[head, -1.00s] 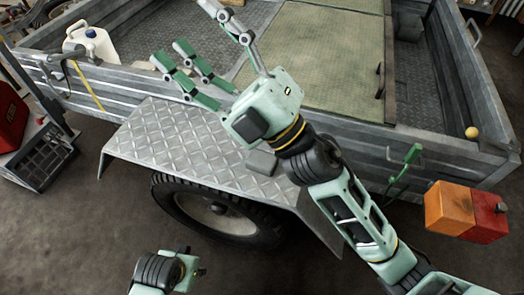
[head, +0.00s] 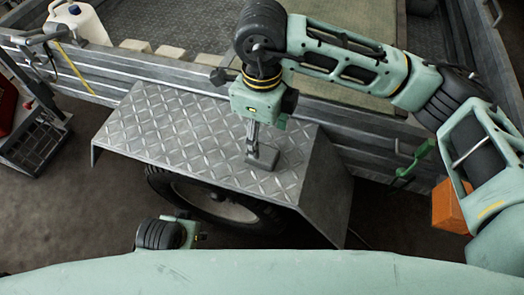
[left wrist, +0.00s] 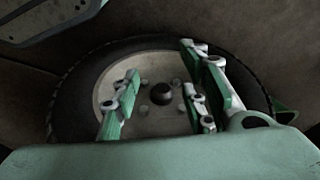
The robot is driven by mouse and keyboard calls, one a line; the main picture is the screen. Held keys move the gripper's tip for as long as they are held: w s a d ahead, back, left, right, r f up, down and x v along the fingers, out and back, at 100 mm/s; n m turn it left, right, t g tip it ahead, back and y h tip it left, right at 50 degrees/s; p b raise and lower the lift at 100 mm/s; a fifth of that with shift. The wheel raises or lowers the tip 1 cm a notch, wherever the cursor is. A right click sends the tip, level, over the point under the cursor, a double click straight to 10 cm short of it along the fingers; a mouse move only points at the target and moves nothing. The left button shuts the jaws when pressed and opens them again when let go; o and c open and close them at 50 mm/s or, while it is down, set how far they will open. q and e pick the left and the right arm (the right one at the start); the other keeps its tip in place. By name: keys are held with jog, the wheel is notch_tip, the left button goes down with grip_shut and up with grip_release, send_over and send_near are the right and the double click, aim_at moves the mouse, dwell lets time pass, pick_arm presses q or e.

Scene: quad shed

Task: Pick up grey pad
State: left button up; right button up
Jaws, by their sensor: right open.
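The grey pad (head: 264,158) is a small dark block lying on the diamond-plate fender (head: 165,135) near its front right side. My right gripper (head: 252,150) points down over the fender with its fingers at the pad's left and rear edge. It is open, though its fingers overlap from this angle. I cannot tell whether they touch the pad. My left gripper (left wrist: 160,105) is open and empty, with its fingers spread in front of the trailer wheel (left wrist: 75,100). In the head view only part of my left wrist shows below the fender; its fingers are hidden there.
The trailer's side wall (head: 100,75) runs behind the fender. A white jug (head: 78,22) stands at the back left, and a dark crate (head: 35,140) at the left. An orange light (head: 448,207) sits at the right, partly behind my arm. Most of the fender top is clear.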

aim_at(262, 152)
jog(key=f, duration=0.4)
jog(key=s+f, duration=0.1)
jog(key=f, duration=0.1)
jog(key=shift+f, duration=0.2)
pick_arm(q)
notch_tip(262, 152, up, 2)
jog(key=shift+r, duration=0.2)
pick_arm(e)
jog(key=shift+c, duration=0.3)
jog(key=c, duration=1)
